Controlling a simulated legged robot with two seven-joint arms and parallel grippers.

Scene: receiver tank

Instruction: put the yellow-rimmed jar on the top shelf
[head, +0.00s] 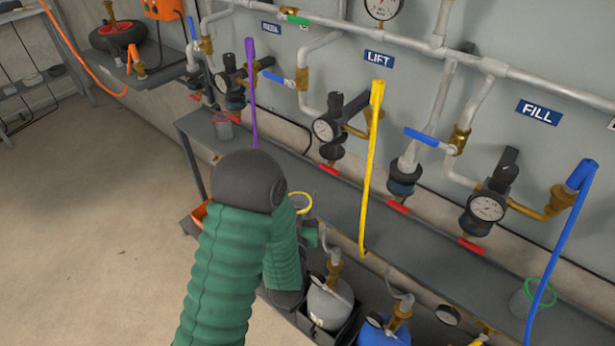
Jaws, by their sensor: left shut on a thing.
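The yellow-rimmed jar shows mostly as its yellow rim (301,194) in the head view, just right of my dark wrist. My left gripper (308,232) is shut on the jar. My green-sleeved arm and the gripper hide much of the jar's body. The jar appears upright, near the front edge of the grey top shelf (345,215); I cannot tell whether it touches the shelf. My right gripper is not in view.
A red-rimmed jar (222,125) stands at the shelf's left end and a green-rimmed jar (533,297) at its right. Yellow (370,165), purple (251,90) and blue (560,235) hoses hang over the shelf. Gas cylinders (328,303) stand below. The shelf's middle has free room.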

